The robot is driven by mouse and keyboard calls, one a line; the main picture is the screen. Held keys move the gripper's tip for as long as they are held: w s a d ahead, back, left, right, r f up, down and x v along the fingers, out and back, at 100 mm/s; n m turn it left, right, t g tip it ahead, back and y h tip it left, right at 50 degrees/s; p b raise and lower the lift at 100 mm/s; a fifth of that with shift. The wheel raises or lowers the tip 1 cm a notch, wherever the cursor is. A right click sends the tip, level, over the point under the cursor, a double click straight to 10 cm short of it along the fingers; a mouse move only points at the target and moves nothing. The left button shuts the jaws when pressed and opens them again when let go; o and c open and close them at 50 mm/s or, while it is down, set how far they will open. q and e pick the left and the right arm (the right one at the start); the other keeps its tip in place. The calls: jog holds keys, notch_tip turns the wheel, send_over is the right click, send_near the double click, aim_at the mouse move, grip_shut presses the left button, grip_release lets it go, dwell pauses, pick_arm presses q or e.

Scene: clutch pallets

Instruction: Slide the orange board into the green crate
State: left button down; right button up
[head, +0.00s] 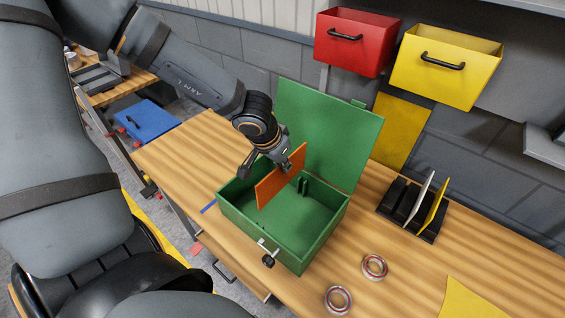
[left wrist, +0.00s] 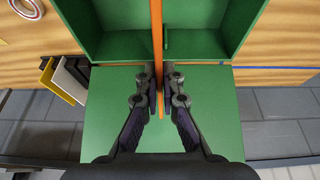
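The orange board (head: 280,178) stands on edge over the open green crate (head: 283,246), its lower part at about rim height or inside; I cannot tell its exact depth. My left gripper (head: 280,158) is shut on the board near its top edge. In the left wrist view the board (left wrist: 157,40) is a thin orange strip between the two fingers of the left gripper (left wrist: 160,92). The crate (left wrist: 85,40) shows beyond it, with a small green upright divider beside the board. The crate's lid (head: 325,130) stands open at the back. My right gripper is not in view.
A black rack (head: 410,208) holding a white and a yellow board stands right of the crate. Two ring-shaped rolls (head: 374,267) lie on the wooden table (head: 400,285). Red (head: 355,42) and yellow (head: 447,66) bins hang on the wall behind. A latch sits on the crate's front.

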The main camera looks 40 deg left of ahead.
aim_at(285, 185)
pick_arm(q)
jog(key=shift+s+f, duration=0.15)
jog(key=shift+f, duration=0.35)
jog(key=shift+s+f+b, duration=0.1)
jog(key=shift+f+b, duration=0.1)
jog(key=shift+b, duration=0.3)
jog(key=shift+f+b, duration=0.75)
jog(key=shift+f, duration=0.45)
jog(key=shift+f+b, duration=0.9)
jog(key=shift+b, duration=0.1)
jog(key=shift+f+b, duration=0.5)
jog(key=shift+f, duration=0.05)
notch_tip(285, 185, down, 6)
jog(key=b, duration=0.6)
jog(key=shift+r, duration=0.15)
jog(key=shift+f+b, duration=0.9)
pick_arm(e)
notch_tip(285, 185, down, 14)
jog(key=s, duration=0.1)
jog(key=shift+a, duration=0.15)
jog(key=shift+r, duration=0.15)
